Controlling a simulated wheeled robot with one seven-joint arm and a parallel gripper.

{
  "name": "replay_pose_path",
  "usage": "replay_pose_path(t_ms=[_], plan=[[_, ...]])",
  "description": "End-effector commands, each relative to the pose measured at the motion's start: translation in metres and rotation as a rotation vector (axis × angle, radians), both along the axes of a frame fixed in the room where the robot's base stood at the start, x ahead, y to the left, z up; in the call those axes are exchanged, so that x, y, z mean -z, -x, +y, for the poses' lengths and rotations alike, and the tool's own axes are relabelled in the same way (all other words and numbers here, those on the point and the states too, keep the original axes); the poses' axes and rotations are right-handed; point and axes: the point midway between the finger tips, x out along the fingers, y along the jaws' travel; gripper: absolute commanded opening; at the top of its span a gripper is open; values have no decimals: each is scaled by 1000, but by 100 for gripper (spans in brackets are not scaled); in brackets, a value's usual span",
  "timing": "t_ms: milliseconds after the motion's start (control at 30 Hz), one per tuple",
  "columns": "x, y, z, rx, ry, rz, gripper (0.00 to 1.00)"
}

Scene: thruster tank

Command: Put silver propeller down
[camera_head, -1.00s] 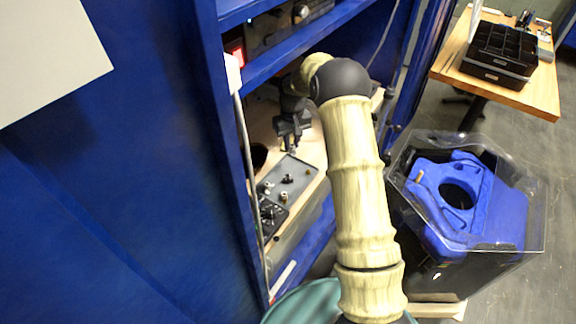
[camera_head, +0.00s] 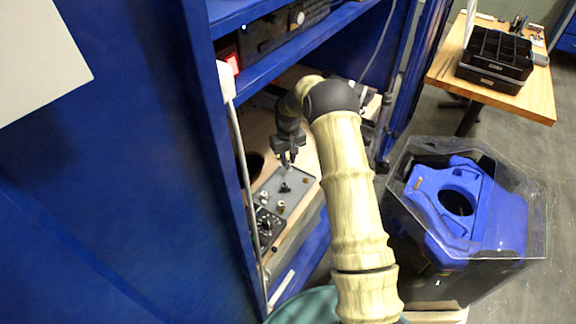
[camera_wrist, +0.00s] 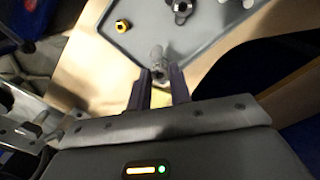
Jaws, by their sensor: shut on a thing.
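My gripper (camera_head: 288,158) is inside the blue cabinet, pointing down at the grey tray (camera_head: 297,196). In the wrist view, my gripper (camera_wrist: 159,80) is shut on the small silver propeller (camera_wrist: 158,58), which sticks out past the fingertips. The propeller appears over the near edge of the tray (camera_wrist: 215,35). I cannot tell whether it touches the tray. In the head view the propeller is too small to make out clearly.
In the tray are a dark propeller (camera_head: 285,188), a brass piece (camera_wrist: 121,26) and other small parts. A black box with knobs (camera_head: 266,222) is beside the tray. The cabinet shelf (camera_head: 290,55) is above. A blue part under a clear cover (camera_head: 465,200) stands right.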

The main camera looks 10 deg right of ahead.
Motion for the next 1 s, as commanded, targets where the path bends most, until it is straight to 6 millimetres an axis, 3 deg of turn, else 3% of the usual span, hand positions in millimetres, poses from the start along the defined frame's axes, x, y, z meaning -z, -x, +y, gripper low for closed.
replay_pose_path(t_ms=[267,600,933,967,1000], plan=[[1,0,0,0,0,0,6],[37,0,0,0,1,0,6],[40,0,0,0,1,-1,6],[40,0,0,0,1,-1,24],[39,0,0,0,1,-1,32]])
